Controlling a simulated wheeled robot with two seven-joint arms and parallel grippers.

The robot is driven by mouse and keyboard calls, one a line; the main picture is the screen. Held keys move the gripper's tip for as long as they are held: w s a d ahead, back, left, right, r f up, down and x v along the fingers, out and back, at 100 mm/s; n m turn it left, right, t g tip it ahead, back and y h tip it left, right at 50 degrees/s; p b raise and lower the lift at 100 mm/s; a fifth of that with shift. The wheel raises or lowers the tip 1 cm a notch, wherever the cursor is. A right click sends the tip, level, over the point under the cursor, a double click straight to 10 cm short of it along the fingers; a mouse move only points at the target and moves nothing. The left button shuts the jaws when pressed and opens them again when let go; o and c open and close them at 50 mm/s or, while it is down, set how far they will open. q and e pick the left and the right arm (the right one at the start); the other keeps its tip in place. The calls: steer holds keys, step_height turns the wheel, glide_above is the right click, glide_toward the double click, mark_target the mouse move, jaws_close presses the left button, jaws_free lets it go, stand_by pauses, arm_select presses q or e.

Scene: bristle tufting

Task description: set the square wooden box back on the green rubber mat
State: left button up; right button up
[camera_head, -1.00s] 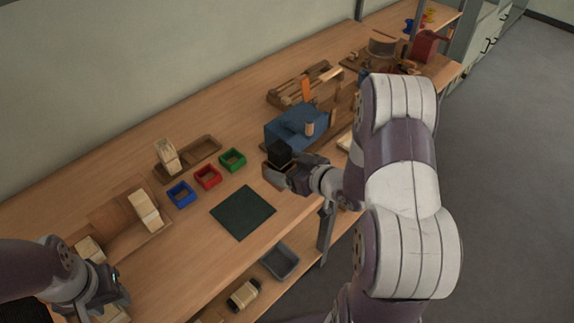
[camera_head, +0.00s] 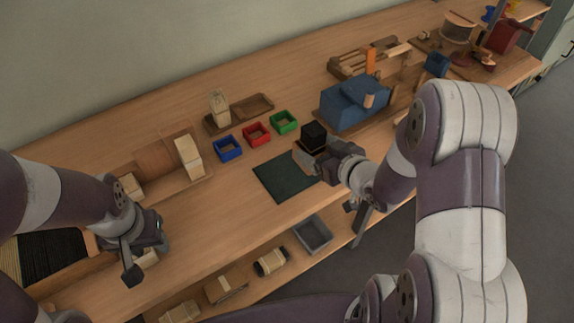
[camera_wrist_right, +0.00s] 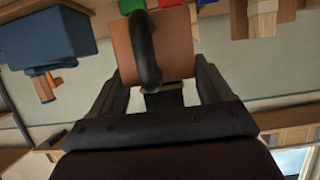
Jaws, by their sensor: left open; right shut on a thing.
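The green rubber mat (camera_head: 277,184) lies flat and dark near the table's front edge. My right gripper (camera_head: 308,158) is by its far right corner, shut on the square wooden box. In the head view a black block-like top (camera_head: 313,134) shows above the fingers, and little of the wood is visible. In the right wrist view a brown wooden face (camera_wrist_right: 178,45) shows between the fingers, behind a dark curved part. Whether the box touches the mat is hard to tell. My left gripper (camera_head: 142,262) is open at the lower left, apart from the box.
Small blue (camera_head: 228,148), red (camera_head: 256,134) and green (camera_head: 284,121) trays stand behind the mat. A large blue block (camera_head: 352,104) stands to the right rear. Wooden trays with pale bundles are at left. A grey bin (camera_head: 313,234) sits on the lower shelf. The mat looks bare.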

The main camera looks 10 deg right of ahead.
steer(key=w+a+f, duration=0.2)
steer(key=f, duration=0.1)
steer(key=w+a+f+b, duration=0.1)
steer(key=w+a+f, duration=0.1)
steer(key=f, duration=0.1)
steer(key=w+a+f, duration=0.2)
steer(key=f, duration=0.1)
steer(key=shift+w+a, duration=0.1)
steer(key=shift+w, duration=0.05)
steer(key=shift+f, duration=0.15)
